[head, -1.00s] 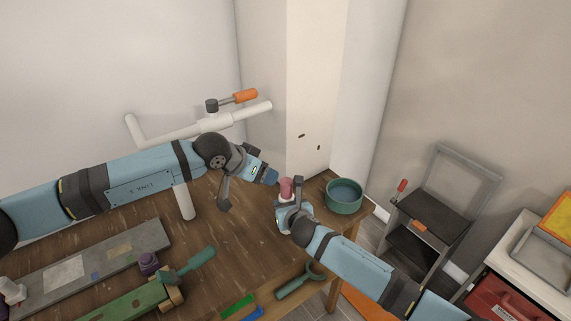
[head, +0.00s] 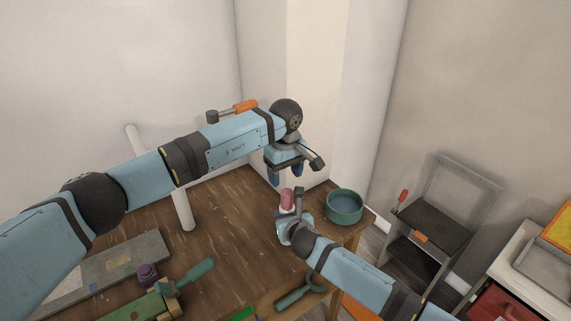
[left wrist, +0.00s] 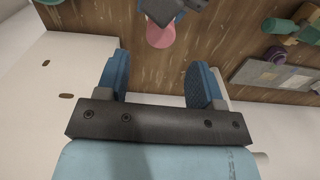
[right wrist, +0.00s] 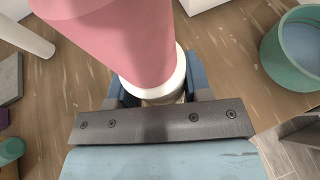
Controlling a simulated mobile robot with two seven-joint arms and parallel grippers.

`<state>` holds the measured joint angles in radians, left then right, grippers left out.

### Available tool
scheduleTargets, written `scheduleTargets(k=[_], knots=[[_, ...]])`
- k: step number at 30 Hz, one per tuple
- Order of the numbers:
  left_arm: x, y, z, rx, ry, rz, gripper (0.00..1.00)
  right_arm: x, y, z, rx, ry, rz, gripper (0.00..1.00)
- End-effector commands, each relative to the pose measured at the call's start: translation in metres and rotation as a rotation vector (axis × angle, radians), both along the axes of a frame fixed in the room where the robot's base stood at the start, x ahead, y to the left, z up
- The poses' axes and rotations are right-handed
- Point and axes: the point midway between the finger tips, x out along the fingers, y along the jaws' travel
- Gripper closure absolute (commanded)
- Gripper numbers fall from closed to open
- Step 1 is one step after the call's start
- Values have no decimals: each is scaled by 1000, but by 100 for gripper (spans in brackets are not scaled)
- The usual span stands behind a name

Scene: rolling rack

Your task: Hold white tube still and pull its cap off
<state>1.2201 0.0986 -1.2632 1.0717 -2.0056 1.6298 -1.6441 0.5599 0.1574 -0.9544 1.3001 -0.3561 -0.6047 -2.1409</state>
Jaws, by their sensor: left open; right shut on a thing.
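The pink cap (head: 287,197) tops the white tube (right wrist: 168,88), which stands upright in my right gripper (head: 291,221). The right gripper is shut on the tube below the cap, and the cap is large in the right wrist view (right wrist: 120,40). Most of the tube is hidden by the fingers and the cap. My left gripper (head: 287,178) is open and empty above the cap, its fingers pointing down. In the left wrist view, the cap (left wrist: 160,35) is seen beyond the open fingers, apart from them.
A green round bowl (head: 345,207) stands right of the tube near the table edge. A green tool (head: 300,293) lies toward the front. Wooden tabletop (head: 225,215) is clear left of the tube.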

Motion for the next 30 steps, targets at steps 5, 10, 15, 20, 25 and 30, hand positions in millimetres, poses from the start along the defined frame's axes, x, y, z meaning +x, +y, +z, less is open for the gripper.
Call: scheduleTargets(k=[5,10,15,20,25,30], knots=[[-1,-1,-37,-1,4,-1,39,0,0,0,0,0,1,89],[-1,0,-65,-1,2,-1,39,0,1,0,0,0,1,89],[0,0,-81,-1,0,-2,39,0,1,0,0,0,1,89],[0,-1,-86,-1,-1,-2,39,0,1,0,0,0,1,89],[0,0,-86,-1,-1,-2,39,0,1,0,1,0,1,89],[0,0,-86,-1,-1,-2,66,0,1,0,1,0,1,89]])
